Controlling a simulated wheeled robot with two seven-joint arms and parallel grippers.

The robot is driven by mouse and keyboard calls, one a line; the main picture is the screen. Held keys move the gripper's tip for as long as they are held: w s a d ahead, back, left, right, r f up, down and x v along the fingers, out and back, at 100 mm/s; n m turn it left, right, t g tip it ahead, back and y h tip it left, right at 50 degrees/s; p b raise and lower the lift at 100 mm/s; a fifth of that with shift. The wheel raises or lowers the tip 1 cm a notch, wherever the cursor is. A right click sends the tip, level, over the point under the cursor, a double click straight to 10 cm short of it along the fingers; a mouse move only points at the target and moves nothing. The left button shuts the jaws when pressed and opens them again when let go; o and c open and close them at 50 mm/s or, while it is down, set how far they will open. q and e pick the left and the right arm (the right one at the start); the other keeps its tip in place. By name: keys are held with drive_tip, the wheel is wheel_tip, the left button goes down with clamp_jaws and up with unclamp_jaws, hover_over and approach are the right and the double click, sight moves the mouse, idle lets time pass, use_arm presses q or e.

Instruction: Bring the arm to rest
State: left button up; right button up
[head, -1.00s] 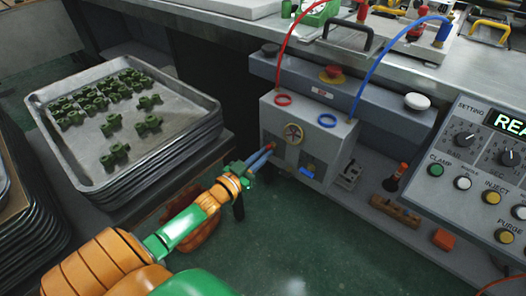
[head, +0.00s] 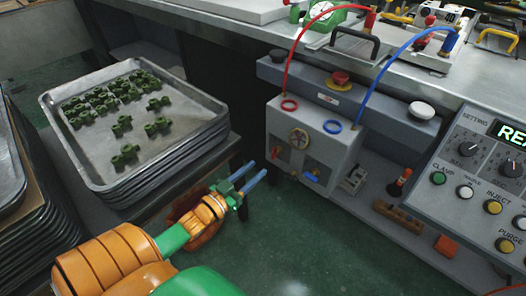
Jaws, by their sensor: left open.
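My left arm, orange and green, comes in from the lower left. Its gripper (head: 257,175) has two blue fingers, which are apart with nothing between them. It hangs over the green floor, between the tray stack and the grey injection machine (head: 340,150), clear of the machine's front. My right gripper is out of view.
A metal tray (head: 205,104) with several green wax pieces (head: 122,124) tops a stack at the left. More dark trays (head: 45,235) stand at the far left. The control panel (head: 480,175) is at the right. Red and blue hoses run up to the metal bench (head: 245,20).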

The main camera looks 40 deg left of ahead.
use_arm(q)
drive_tip(key=shift+s, duration=0.15)
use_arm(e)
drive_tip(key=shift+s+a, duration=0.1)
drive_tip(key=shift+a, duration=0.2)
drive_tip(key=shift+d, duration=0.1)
